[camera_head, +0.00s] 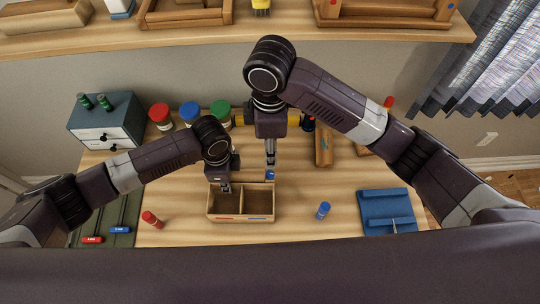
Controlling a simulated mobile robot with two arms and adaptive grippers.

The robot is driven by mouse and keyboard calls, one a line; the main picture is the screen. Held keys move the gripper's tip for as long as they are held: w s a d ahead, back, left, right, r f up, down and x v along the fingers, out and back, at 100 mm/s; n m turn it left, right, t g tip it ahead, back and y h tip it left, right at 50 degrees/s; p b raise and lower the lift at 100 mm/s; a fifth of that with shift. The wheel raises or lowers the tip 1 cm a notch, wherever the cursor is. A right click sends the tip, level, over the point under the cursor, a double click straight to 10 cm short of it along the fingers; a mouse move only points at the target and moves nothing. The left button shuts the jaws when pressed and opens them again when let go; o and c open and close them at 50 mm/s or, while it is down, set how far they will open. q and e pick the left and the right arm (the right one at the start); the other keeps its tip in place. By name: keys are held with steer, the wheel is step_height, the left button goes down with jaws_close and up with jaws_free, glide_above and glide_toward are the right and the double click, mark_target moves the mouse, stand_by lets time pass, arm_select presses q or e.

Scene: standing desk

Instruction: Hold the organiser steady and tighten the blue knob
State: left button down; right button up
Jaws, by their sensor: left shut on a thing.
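The wooden organiser (241,217), an open box with two compartments, sits on the desk in the middle of the view. My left gripper (225,188) is shut on the organiser's back wall, toward its left side. The blue knob (270,175) is at the organiser's back right corner. My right gripper (270,161) points down right at the knob from above. Its fingers look close together, but I cannot tell whether they grip the knob. The arms hide part of the area behind the organiser.
A red-capped piece (151,219) lies left of the organiser and a blue-capped one (323,210) stands right of it. A blue tray (387,212) is at the right. A small drawer unit (106,123) and jars with coloured lids (189,113) stand behind.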

steer(key=shift+r, duration=0.35)
steer(key=n+g+y, duration=0.2)
steer(key=n+y, duration=0.2)
steer(key=n, duration=0.2)
glide_toward(271, 172)
steer(key=x, duration=0.8)
steer(key=shift+s, duration=0.1)
jaws_close()
